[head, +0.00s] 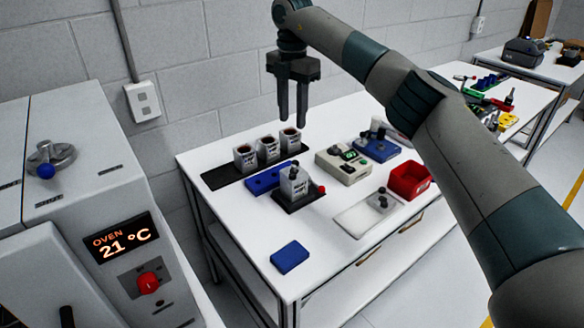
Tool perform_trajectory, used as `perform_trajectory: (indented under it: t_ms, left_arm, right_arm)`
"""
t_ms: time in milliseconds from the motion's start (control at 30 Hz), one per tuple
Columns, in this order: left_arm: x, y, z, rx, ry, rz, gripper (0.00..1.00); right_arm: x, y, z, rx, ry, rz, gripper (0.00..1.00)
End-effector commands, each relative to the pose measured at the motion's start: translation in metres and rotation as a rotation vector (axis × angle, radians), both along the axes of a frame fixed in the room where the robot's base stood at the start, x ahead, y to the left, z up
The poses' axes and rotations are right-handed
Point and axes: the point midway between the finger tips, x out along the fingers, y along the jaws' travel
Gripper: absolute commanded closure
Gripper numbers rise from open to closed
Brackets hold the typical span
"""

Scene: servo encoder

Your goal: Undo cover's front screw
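A grey servo unit (294,184) stands upright in a dark fixture (290,205) with a red knob (321,189) at its right side. It has a dark part on top. Its cover's front screw is too small to make out. My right gripper (292,120) hangs fingers-down above the back of the white table (235,222), behind and well above the fixture. Its two fingers are apart with nothing visible between them. My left gripper is not in view.
Three similar units (267,148) stand on a black strip behind a blue holder (263,181). A device with green display (345,164), blue station (378,150), red bin (408,181) and pale tray (358,222) are right. A blue block (289,257) lies in front. The oven (122,243) is left.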

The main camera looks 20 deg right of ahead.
Motion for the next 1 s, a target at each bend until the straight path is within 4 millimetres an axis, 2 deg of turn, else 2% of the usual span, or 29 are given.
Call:
perform_trajectory:
  t_ms: [167, 367, 1000]
  left_arm:
    - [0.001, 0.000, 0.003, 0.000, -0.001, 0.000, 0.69]
    - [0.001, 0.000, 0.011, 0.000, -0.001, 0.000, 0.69]
    - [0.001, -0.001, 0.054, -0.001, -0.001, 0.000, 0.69]
  right_arm:
    - [0.000, 0.000, -0.006, -0.001, 0.001, 0.000, 0.64]
    - [-0.001, 0.000, -0.025, 0.001, 0.003, 0.001, 0.64]
    - [-0.001, 0.000, -0.135, 0.000, 0.004, -0.001, 0.64]
